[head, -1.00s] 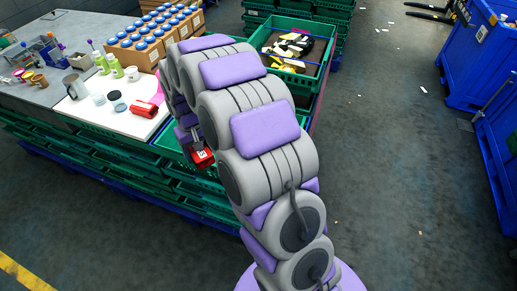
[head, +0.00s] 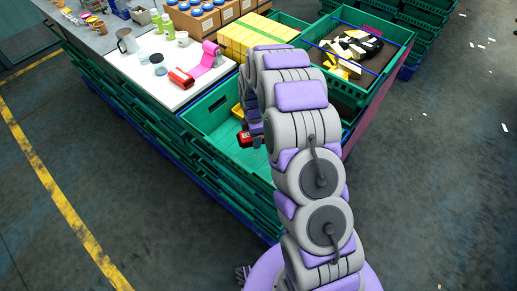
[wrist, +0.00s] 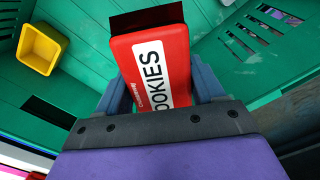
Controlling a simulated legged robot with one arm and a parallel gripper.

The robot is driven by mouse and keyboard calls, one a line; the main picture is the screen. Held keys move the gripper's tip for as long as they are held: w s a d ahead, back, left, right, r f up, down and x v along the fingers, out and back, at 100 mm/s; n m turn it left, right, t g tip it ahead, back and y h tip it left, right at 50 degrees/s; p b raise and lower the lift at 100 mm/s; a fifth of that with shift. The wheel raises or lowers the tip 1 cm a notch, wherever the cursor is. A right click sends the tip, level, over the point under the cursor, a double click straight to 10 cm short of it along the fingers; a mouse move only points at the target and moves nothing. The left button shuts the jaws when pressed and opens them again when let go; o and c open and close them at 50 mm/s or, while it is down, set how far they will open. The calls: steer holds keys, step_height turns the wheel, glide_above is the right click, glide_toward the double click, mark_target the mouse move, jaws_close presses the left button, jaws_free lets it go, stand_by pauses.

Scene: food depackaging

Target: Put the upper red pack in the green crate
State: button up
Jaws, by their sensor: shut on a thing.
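My gripper (wrist: 155,95) is shut on a red pack (wrist: 150,50) with a white label reading "COOKIES". In the wrist view the pack sits between the two fingers, with the green crate (wrist: 90,85) behind and below it. In the head view the red pack (head: 245,138) hangs at or just over the open green crate (head: 215,137), partly hidden by my arm. I cannot tell its exact height above the crate floor. A second red pack (head: 181,78) lies on the white board.
A yellow container (wrist: 41,47) is in the green crate. Yellow boxes (head: 255,35) stand behind. Another green crate (head: 375,75) at right holds dark and yellow items.

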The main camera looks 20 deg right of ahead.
step_height(320, 180, down, 5)
steer(key=d+n, duration=0.2)
steer(key=n, duration=0.3)
steer(key=n+b, duration=0.1)
steer(key=n, duration=0.1)
glide_above(257, 160)
steer(key=f, duration=0.7)
steer(key=shift+a, duration=0.3)
steer(key=shift+d+f, duration=0.35)
steer(key=shift+f, duration=0.3)
step_height(257, 160, down, 2)
steer(key=shift+s+d+f+b, duration=0.1)
steer(key=shift+d+f+b, duration=0.05)
steer(key=shift+b, duration=0.35)
steer(key=shift+f, duration=0.35)
steer(key=shift+a+r, duration=0.1)
steer(key=shift+a, duration=0.35)
steer(key=o, duration=1.3)
steer(key=shift+d, duration=0.3)
